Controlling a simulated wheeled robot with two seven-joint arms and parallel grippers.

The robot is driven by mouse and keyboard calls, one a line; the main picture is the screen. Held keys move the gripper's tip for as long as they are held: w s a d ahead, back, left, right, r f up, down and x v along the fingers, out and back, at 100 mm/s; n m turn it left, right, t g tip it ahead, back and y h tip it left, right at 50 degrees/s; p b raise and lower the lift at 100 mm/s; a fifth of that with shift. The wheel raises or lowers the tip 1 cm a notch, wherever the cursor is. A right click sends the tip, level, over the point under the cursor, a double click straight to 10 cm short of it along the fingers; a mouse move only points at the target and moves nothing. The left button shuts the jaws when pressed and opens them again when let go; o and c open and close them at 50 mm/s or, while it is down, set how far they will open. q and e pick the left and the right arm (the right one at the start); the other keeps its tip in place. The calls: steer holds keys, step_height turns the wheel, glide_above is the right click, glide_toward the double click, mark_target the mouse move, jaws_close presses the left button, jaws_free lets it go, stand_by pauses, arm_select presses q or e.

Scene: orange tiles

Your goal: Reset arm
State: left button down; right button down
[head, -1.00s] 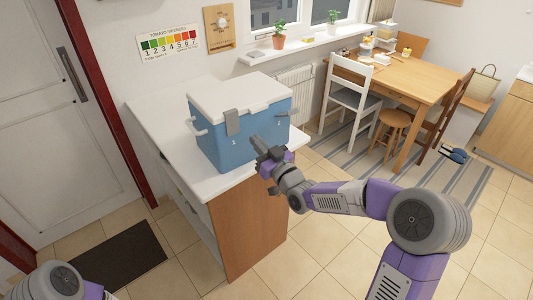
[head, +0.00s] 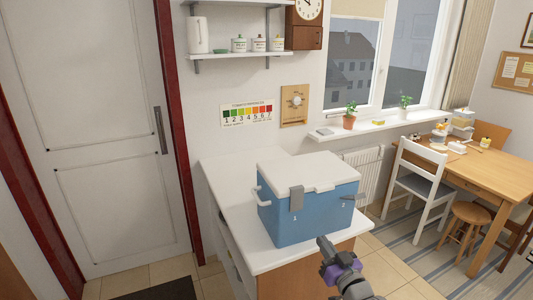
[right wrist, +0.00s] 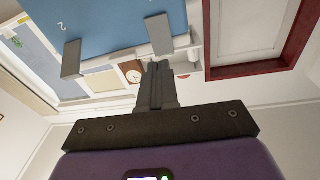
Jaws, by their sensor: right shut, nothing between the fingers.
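My right gripper (head: 324,243) is at the lower middle of the head view, just in front of the blue cooler box with a white lid (head: 305,212). Its fingers are together and empty. In the right wrist view the shut fingers (right wrist: 158,75) point toward the cooler (right wrist: 110,25), whose grey latches show. I cannot tell if they touch it. The cooler stands on the white counter (head: 225,185) with its lid down. My left gripper is not in view.
A wooden table (head: 490,170), a white chair (head: 415,185) and a round stool (head: 467,222) stand to the right. A white door (head: 105,140) is at the left. A shelf (head: 240,53) hangs above the counter.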

steer(key=s+a+f+m+g, duration=0.1)
steer(key=s+a+f+g, duration=0.15)
steer(key=f, duration=0.55)
steer(key=s+a+f+m+g, duration=0.1)
steer(key=s+f+g, duration=0.15)
steer(key=f, duration=0.55)
steer(key=s+a+f+m+g, duration=0.1)
steer(key=a+f+g, duration=0.15)
steer(key=f, duration=0.55)
steer(key=s+a+f+m+g, duration=0.1)
steer(key=s+a+f+g, duration=0.1)
steer(key=s+f+g, duration=0.3)
steer(key=s+a+f+g, duration=0.3)
steer(key=s+f+g, duration=0.2)
steer(key=s+f, duration=0.7)
steer(key=s, duration=0.6)
steer(key=shift+a+m+h, duration=0.2)
steer(key=shift+m+h, duration=0.2)
